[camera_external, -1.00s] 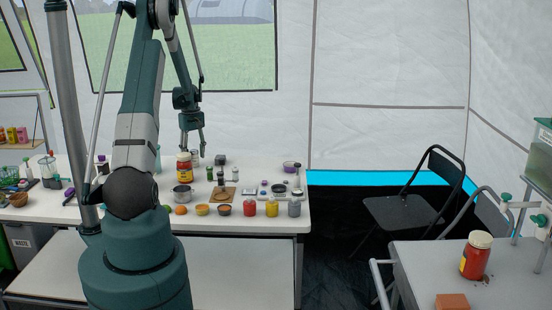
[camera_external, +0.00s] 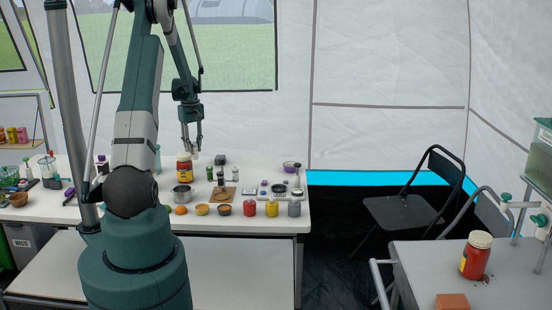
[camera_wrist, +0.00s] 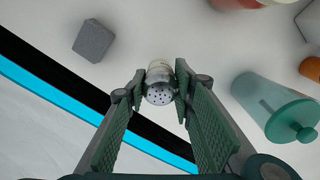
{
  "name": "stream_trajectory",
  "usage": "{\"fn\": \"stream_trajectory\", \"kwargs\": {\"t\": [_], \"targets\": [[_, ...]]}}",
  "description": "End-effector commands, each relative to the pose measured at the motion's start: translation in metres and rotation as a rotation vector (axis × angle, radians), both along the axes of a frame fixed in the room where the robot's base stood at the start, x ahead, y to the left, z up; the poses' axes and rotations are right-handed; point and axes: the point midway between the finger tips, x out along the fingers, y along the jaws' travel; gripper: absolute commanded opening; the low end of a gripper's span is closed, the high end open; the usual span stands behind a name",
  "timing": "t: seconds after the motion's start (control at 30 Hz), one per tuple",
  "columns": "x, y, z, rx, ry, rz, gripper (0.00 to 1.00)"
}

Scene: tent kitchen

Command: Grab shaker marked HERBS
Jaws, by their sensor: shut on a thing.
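A small shaker (camera_wrist: 159,83) with a perforated metal top and a pale body stands out in the wrist view, between the two finger pads. My gripper (camera_wrist: 157,88) is shut on it, with a pad against each side. No label on the shaker is readable. The jar hides part of the area under the fingers, and the shaker is too small there to make out clearly.

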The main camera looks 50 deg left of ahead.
Motion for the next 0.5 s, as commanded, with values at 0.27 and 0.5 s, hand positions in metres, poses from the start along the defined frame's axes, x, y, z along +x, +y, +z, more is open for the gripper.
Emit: {"fn": "stream_trajectory", "kwargs": {"t": [0.27,0.5], "targets": [[0.000,0.000,0.042,0.000,0.000,0.000,0.12],[0.000,0.000,0.060,0.000,0.000,0.000,0.12]]}}
